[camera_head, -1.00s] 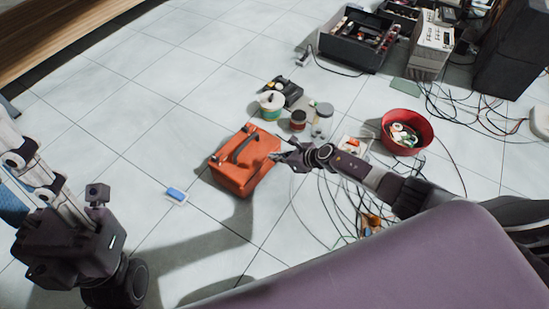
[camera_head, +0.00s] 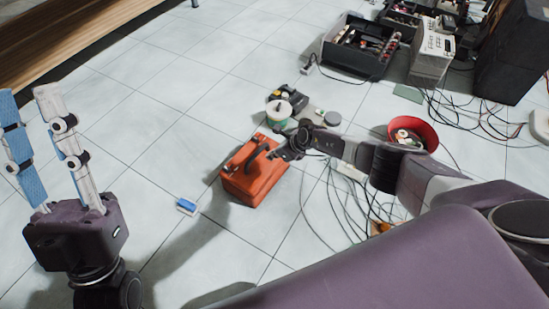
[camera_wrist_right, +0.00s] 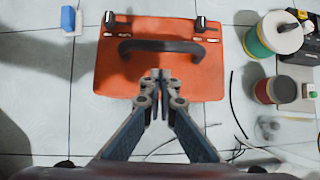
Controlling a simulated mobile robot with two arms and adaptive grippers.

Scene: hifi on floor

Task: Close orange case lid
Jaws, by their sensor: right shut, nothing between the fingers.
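The orange case (camera_head: 258,180) sits on the tiled floor in the middle of the head view, with a dark handle (camera_head: 257,157) on its top. Its lid looks down. In the right wrist view the orange top (camera_wrist_right: 118,77) shows from above, with the handle (camera_wrist_right: 160,46) across it and two dark latches at the far edge. My right gripper (camera_head: 273,156) is shut and empty over the case's right part; its fingertips (camera_wrist_right: 160,76) are just short of the handle. Contact cannot be told. My left gripper (camera_head: 27,95) is open and empty, well left of the case.
A blue-and-white block (camera_head: 187,206) lies left of the case. A green-and-white spool (camera_head: 279,110) and small jars stand behind it. A red bowl (camera_head: 425,133), loose cables and a dark toolbox (camera_head: 358,47) are to the right. Floor left of the case is mostly clear.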

